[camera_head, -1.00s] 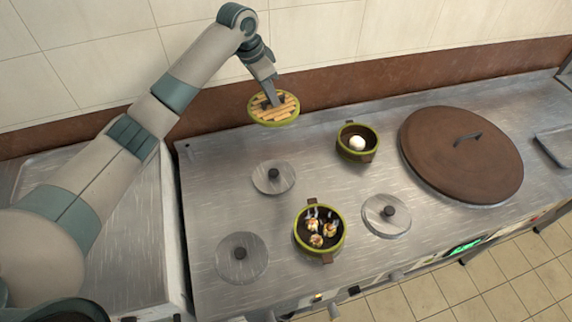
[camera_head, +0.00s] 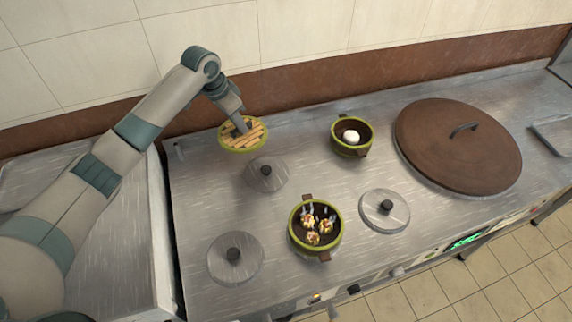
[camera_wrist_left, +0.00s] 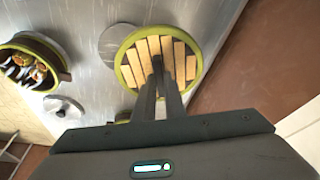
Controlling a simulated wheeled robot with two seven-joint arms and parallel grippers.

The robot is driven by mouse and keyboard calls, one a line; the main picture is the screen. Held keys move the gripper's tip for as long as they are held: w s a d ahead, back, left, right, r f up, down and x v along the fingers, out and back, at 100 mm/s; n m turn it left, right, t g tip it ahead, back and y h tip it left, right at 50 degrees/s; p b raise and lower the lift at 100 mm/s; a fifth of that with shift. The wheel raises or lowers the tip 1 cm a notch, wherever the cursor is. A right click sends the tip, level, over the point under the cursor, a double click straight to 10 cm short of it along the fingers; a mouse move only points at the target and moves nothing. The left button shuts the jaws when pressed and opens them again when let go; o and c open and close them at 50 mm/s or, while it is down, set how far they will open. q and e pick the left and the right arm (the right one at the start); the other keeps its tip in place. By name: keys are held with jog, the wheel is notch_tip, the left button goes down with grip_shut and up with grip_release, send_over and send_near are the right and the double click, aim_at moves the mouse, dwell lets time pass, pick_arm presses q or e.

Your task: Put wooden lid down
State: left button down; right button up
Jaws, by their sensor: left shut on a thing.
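The wooden lid (camera_head: 243,145) is round, with pale slats and a green rim. It is near the back left of the steel counter in the head view, and it also shows in the left wrist view (camera_wrist_left: 182,61). My left gripper (camera_head: 243,127) is shut on the lid's middle from above; its fingers (camera_wrist_left: 158,72) meet there in the wrist view. I cannot tell whether the lid touches the counter. My right gripper is not in view.
A green pot with several food pieces (camera_head: 303,246) stands at the front, and a green pot with a white ball (camera_head: 338,148) stands behind it. Grey lids (camera_head: 264,186), (camera_head: 222,269), (camera_head: 372,221) lie on the counter. A large brown lid (camera_head: 440,160) is at right.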

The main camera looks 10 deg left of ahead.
pick_arm(q)
jog(key=shift+s+a+f, duration=0.2)
jog(key=shift+a+f, duration=0.15)
jog(key=shift+f, duration=0.15)
jog(key=shift+s+a, duration=0.1)
jog(key=s+a+f+p, duration=0.4)
jog(key=s+a+f, duration=0.3)
jog(key=s, duration=0.1)
jog(key=shift+a+p, duration=0.3)
jog(key=shift+a, duration=0.1)
jog(key=shift+s, duration=0.1)
